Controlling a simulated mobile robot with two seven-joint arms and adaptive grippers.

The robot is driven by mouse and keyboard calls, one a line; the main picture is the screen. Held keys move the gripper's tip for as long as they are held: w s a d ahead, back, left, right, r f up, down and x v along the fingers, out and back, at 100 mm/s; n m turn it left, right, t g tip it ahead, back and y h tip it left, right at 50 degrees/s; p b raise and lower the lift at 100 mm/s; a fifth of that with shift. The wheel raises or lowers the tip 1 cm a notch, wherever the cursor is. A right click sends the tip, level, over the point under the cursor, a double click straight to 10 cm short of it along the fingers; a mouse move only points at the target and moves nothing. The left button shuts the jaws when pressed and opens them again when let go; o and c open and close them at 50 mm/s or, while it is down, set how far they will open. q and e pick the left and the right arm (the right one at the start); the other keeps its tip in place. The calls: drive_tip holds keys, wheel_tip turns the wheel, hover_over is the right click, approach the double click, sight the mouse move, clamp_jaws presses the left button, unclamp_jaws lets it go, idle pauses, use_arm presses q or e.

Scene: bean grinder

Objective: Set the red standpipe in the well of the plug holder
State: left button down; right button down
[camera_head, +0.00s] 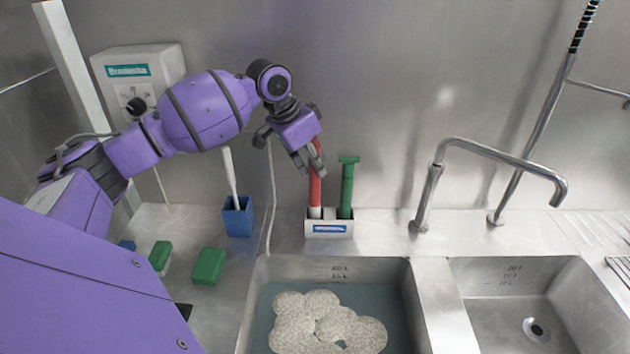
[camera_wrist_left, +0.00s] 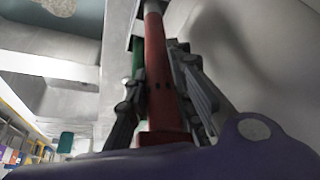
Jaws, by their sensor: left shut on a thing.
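The red standpipe (camera_head: 316,185) is upright, with a pale lower end, and also shows in the left wrist view (camera_wrist_left: 155,60). My left gripper (camera_head: 309,162) is shut on its upper part. The white plug holder (camera_head: 329,230) stands on the ledge behind the left sink. The standpipe's lower end is at the top of the holder's left side; I cannot tell whether it is inside the well or just above it. My right gripper is not in view.
A green standpipe (camera_head: 347,188) stands in the holder's right side, close beside the red one. A blue cup (camera_head: 238,218) with a brush is to the left. The left sink (camera_head: 334,266) holds water and foam. A tap (camera_head: 428,195) stands to the right.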

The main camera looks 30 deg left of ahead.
sight(315, 178)
use_arm(q)
drive_tip(key=shift+d+f, duration=0.1)
drive_tip(key=shift+f, duration=2)
drive_tip(key=c, duration=1.5)
unclamp_jaws()
drive_tip(key=shift+f, duration=0.1)
drive_tip(key=shift+c, duration=0.2)
drive_tip(key=v, duration=1.2)
drive_tip(key=shift+p, duration=0.4)
